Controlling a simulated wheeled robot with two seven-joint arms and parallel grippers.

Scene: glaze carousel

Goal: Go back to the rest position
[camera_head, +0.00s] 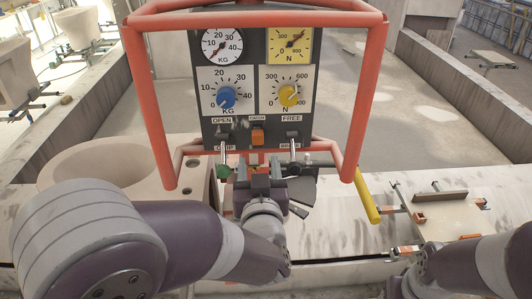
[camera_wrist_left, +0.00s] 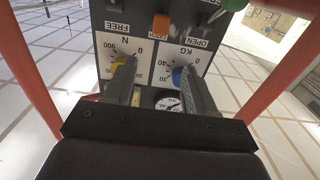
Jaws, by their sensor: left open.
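My left gripper (camera_head: 262,170) is in front of the lower edge of a dark control panel (camera_head: 245,60), near its small levers. In the left wrist view its two fingers (camera_wrist_left: 158,88) stand apart with nothing seen between them but the panel behind. The panel has a blue KG knob (camera_head: 226,97), a yellow N knob (camera_head: 288,95), two gauges above, and an orange catch switch (camera_head: 257,136). I cannot tell whether the fingers touch the panel.
A red tubular frame (camera_head: 150,110) surrounds the panel, with a yellow handle (camera_head: 367,200) at its lower right. A large pale round mould (camera_head: 85,165) stands left, close to my left arm. A board with clamps (camera_head: 450,218) lies right. Grey floor is open behind.

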